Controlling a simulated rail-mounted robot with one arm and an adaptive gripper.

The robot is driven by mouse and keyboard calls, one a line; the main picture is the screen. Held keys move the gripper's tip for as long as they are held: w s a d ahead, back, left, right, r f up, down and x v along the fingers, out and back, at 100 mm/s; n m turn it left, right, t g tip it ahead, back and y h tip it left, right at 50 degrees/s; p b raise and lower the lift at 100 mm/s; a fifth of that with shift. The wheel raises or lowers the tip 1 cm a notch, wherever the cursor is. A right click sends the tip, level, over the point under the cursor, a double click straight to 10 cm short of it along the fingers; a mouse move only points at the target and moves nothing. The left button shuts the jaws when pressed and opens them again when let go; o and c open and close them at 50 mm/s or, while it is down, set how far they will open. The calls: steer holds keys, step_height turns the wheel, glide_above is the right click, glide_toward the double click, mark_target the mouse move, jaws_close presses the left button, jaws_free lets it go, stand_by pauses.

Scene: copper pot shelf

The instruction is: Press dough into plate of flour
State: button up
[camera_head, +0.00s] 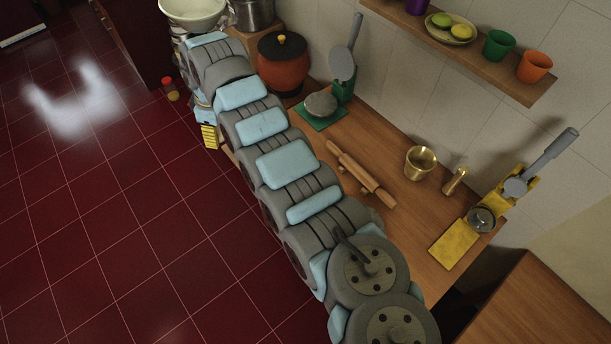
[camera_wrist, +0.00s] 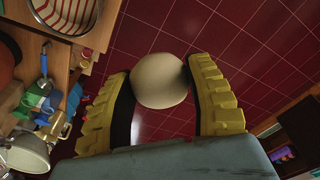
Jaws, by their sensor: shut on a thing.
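My gripper (camera_wrist: 160,78), with two ridged yellow fingers, is shut on a pale, round ball of dough (camera_wrist: 158,80) in the wrist view. The dough sits between the fingertips, with the red tiled floor behind it. In the head view one yellow finger of my gripper (camera_head: 209,137) shows past my arm, beside the counter's left edge; the dough is hidden there. A striped red and white dish (camera_wrist: 66,14) is partly in the wrist view at top left. I cannot tell whether it holds flour. I see no clear plate of flour in the head view.
The wooden counter (camera_head: 400,222) holds a rolling pin (camera_head: 360,172), a brass mortar (camera_head: 420,162), a red lidded pot (camera_head: 283,62) and a grey round thing (camera_head: 320,105) on a green mat. A cream bowl (camera_head: 193,10) stands at the far end. The floor left of my arm is clear.

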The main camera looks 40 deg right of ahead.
steer(key=s+d+f+n+b, duration=0.4)
steer(key=s+d+f, duration=0.3)
steer(key=d+f, duration=0.35)
steer(key=s+d+f+n+b, duration=0.35)
steer(key=s+d+f, duration=0.45)
steer(key=f, duration=0.4)
steer(key=shift+g+y, duration=0.3)
steer(key=shift+g, duration=0.1)
steer(key=shift+w+d+f+b, duration=0.1)
steer(key=shift+w+f+b, duration=0.1)
steer(key=shift+f+b, duration=0.85)
steer(key=shift+w+d+f+b, duration=0.15)
steer(key=shift+f+b, duration=0.45)
steer(key=shift+f, duration=0.9)
steer(key=shift+w+f+b, duration=0.25)
steer(key=shift+f+b, duration=0.6)
steer(key=shift+f, duration=0.4)
steer(key=shift+f+b, duration=1.05)
steer(key=shift+f, duration=0.25)
step_height(320, 180, up, 8)
steer(key=p, duration=0.5)
